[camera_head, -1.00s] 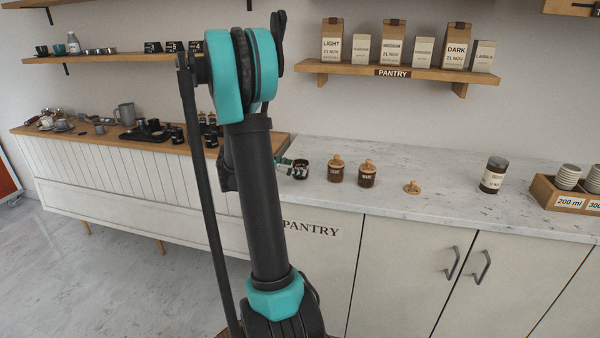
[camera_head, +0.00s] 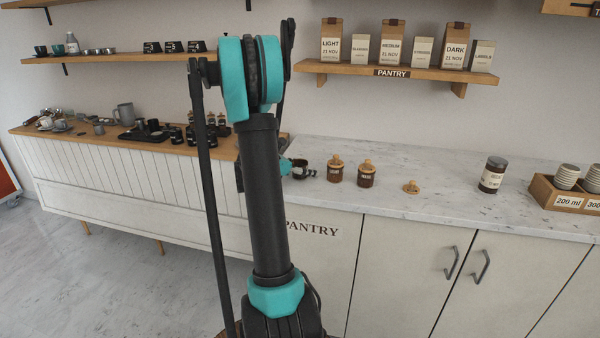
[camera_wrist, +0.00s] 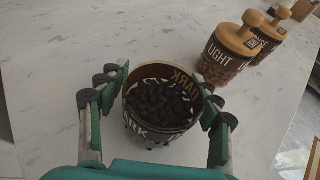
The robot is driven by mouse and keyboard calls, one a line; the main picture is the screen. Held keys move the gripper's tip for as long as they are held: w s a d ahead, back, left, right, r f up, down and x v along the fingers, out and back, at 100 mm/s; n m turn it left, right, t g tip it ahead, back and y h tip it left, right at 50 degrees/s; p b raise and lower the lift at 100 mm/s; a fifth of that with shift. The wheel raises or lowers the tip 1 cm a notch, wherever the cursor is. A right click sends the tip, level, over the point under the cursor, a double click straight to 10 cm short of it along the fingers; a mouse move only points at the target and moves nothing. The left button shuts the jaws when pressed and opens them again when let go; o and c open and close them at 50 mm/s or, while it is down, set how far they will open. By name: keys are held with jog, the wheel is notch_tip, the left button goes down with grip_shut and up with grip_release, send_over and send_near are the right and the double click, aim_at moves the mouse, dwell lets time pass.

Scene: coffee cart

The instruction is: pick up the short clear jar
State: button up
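The short clear jar (camera_wrist: 160,120) stands upright and lidless in the middle of the wrist view. It holds dark beans and has a "DARK" label. My gripper (camera_wrist: 163,86) is open, with one finger on each side of the jar and a small gap showing beside it. In the head view the jar (camera_head: 299,166) is at the counter's left part, partly covered by my gripper (camera_head: 303,171). A wooden lid (camera_head: 411,187) lies alone on the counter to the right.
Two lidded jars stand close to the right: the "LIGHT" jar (camera_wrist: 222,58) and another jar (camera_wrist: 268,36). They also show in the head view (camera_head: 335,172) (camera_head: 367,176). A dark-lidded jar (camera_head: 493,176) and a wooden cup crate (camera_head: 545,192) stand farther right. The marble counter (camera_head: 440,180) is clear between.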

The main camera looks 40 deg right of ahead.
jog(key=c, duration=1.1)
jog(key=shift+c, duration=0.3)
notch_tip(320, 180, up, 20)
jog(key=shift+c, duration=0.3)
